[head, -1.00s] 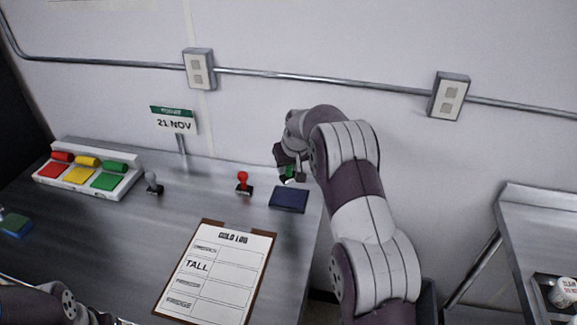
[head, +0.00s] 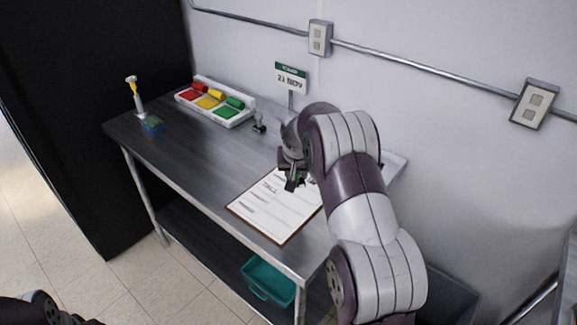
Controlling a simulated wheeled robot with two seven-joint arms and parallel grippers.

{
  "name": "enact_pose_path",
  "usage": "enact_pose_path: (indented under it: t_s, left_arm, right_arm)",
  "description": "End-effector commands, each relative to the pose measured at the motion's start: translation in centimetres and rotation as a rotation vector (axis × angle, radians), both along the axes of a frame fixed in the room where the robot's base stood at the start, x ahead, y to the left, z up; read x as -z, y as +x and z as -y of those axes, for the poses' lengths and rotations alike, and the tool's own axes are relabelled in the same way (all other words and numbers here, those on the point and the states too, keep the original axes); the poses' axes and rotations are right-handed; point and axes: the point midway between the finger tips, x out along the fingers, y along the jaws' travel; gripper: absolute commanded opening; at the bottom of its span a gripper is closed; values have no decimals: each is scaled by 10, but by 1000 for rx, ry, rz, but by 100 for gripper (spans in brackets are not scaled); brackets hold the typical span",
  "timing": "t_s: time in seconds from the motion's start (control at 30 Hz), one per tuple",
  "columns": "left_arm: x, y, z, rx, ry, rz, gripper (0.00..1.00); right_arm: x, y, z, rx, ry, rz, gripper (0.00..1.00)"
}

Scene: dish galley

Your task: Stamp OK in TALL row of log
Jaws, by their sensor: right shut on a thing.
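The log (head: 272,222), a white sheet on a brown clipboard, lies near the front edge of the steel table. The word TALL shows small near its left side; its top part is hidden behind my right gripper and arm. My right gripper (head: 293,183) is over the upper part of the log, fingers pointing down. It is shut on a small stamp with green on it (head: 298,180), mostly hidden by the fingers. I cannot tell whether the stamp touches the paper. My left gripper is not in view; only part of my left arm shows at the bottom left.
A white holder with red, yellow and green pieces (head: 216,103) stands at the back of the table. A grey stamp (head: 259,127), a date sign (head: 291,78), a blue-green sponge (head: 153,124) and a yellow-topped brush (head: 134,95) are nearby. A teal bin (head: 268,281) sits below.

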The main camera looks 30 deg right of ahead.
Motion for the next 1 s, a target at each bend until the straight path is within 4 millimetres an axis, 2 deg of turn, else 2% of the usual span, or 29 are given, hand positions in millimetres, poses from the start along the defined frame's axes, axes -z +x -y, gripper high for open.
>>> enact_pose_path:
  t_s: [0.27, 0.47, 0.73, 1.0]
  left_arm:
    - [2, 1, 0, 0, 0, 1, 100]
    - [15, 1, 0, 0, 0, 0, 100]
    - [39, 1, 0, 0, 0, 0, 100]
    - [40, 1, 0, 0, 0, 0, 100]
  right_arm:
    - [3, 1, 2, 114, 1, 0, 15]
    - [21, 1, 2, 116, 1, -2, 15]
    - [56, 1, 2, 115, 2, 0, 15]
    - [61, 1, 3, 115, 2, 0, 15]
